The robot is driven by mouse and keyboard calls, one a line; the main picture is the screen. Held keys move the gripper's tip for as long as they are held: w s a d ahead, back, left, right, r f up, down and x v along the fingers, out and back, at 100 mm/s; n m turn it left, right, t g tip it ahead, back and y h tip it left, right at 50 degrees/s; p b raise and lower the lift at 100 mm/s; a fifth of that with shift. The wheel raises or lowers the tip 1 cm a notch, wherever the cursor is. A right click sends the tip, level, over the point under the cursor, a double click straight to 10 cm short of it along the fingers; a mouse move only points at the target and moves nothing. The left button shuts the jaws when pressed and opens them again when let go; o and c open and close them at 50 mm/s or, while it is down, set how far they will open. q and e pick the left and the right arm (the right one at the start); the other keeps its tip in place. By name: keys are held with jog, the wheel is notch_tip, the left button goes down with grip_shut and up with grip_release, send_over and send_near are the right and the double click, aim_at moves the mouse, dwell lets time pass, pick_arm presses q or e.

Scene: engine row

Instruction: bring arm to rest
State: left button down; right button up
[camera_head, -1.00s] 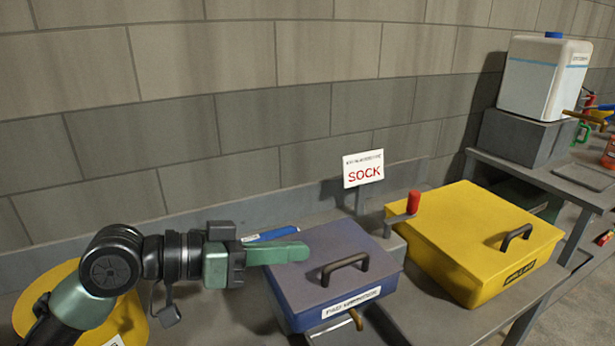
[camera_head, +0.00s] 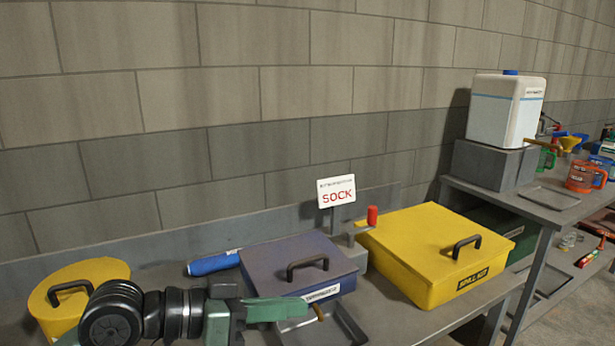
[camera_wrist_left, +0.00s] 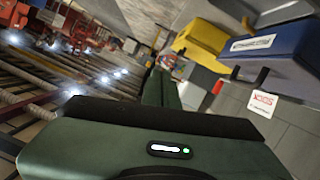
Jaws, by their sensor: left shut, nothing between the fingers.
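My left gripper (camera_head: 278,309) shows at the bottom of the head view, its green fingers shut and empty, pointing right. It is in front of a blue lidded box (camera_head: 290,262) with a black handle and overlaps the box's lower left edge in the picture. I cannot tell how far apart they are. In the left wrist view my gripper (camera_wrist_left: 162,88) extends away from the camera, and the blue box (camera_wrist_left: 275,45) is at the upper right. My right gripper is in neither view.
A yellow box (camera_head: 430,250) stands right of the blue one, a round yellow container (camera_head: 75,285) at left. A blue cylinder (camera_head: 213,263) lies behind. A white jug (camera_head: 505,108) is on the far bench.

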pick_arm(q)
jog(key=s+a+f+n+t+y, duration=0.1)
jog(key=s+a+f+n+y, duration=0.15)
jog(key=f, duration=0.75)
jog(key=s+a+f+n+y, duration=0.1)
jog(key=s+a+f+y, duration=0.15)
jog(key=f, duration=0.75)
jog(key=s+a+f+n+g+y, duration=0.35)
jog(key=s+a+f+y, duration=0.45)
jog(key=s+a+f, duration=0.7)
notch_tip(320, 180, down, 23)
jog(key=s+d, duration=0.2)
jog(key=s+a+f+g+p, duration=0.1)
jog(key=s+a+f+g, duration=0.1)
jog(key=s+f, duration=1.5)
jog(key=shift+s+a+f+y, duration=0.2)
jog(key=shift+s+a+y, duration=0.05)
jog(key=shift+a+y, duration=0.15)
